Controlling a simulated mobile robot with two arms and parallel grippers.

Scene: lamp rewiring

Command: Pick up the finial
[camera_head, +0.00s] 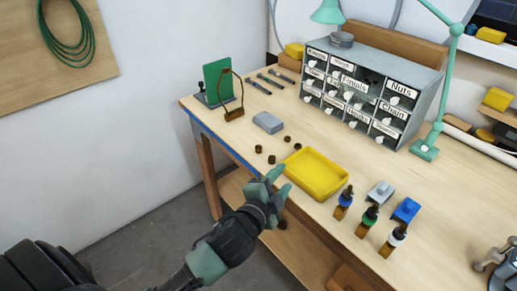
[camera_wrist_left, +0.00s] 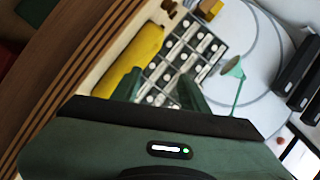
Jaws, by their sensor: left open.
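Several small dark brown parts lie on the workbench left of the yellow tray: one (camera_head: 258,149), one (camera_head: 271,159), one (camera_head: 287,139) and one (camera_head: 298,146). I cannot tell which of them is the finial. My left gripper (camera_head: 276,174) is open and empty at the bench's front edge, just left of the tray's near corner. Its two green fingers also show in the left wrist view (camera_wrist_left: 160,88), with nothing between them. A dark thing shows just below the gripper in the head view, too unclear to name. My right gripper is not in view.
The yellow tray (camera_head: 316,192) looks empty. A grey block (camera_head: 268,122) and a green panel with a wire frame (camera_head: 218,82) stand behind the parts. Bottles (camera_head: 369,220) stand right of the tray. The drawer cabinet (camera_head: 360,90) and green lamp (camera_head: 424,150) are at the back.

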